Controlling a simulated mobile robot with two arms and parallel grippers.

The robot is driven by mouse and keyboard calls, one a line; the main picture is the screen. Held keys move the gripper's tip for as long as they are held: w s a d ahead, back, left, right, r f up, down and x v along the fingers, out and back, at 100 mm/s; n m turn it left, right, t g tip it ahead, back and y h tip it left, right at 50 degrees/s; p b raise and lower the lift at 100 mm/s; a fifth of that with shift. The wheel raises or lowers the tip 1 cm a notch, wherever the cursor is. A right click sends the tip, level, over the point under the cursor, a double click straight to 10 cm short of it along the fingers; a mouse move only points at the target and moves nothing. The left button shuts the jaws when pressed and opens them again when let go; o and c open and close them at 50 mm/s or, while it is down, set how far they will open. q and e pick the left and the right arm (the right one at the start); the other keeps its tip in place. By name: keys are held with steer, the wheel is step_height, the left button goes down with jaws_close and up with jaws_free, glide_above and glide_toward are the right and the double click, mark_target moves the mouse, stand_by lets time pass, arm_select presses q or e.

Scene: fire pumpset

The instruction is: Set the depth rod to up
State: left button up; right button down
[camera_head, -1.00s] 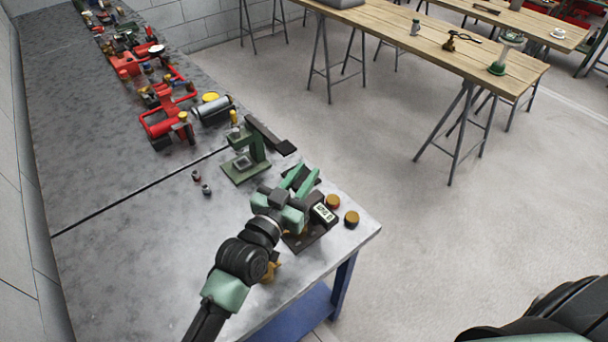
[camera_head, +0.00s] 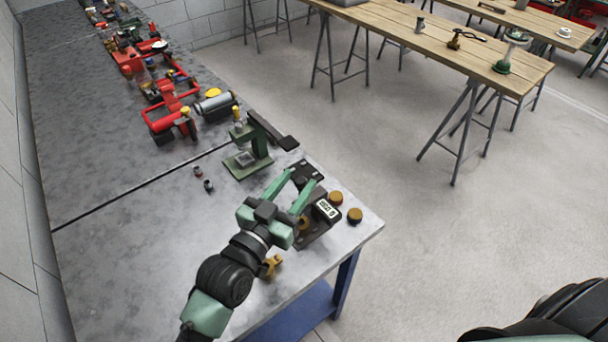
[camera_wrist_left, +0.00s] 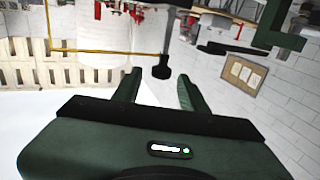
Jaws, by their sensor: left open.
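A dark gauge stand with a small lit digital display (camera_head: 327,209) stands near the front right corner of the metal bench. My left gripper (camera_head: 300,178), with green fingers, is open over this stand and hides part of it. In the left wrist view a thin dark rod with a blocky black end (camera_wrist_left: 161,71) shows between the spread fingertips (camera_wrist_left: 159,76), with no clear contact. It may be the depth rod, but I cannot tell for sure, nor can I read its position. My right gripper is not in view.
A green press (camera_head: 247,155) with a black lever stands just behind the gauge. Two brass-topped round pieces (camera_head: 345,207) sit right of it, near the bench edge. A brass part (camera_head: 271,265) lies below my left wrist.

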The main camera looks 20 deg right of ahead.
arm_select(q)
steer(key=v, duration=0.2)
steer(key=shift+s+a, duration=0.2)
steer(key=shift+a, duration=0.05)
stand_by(0.3)
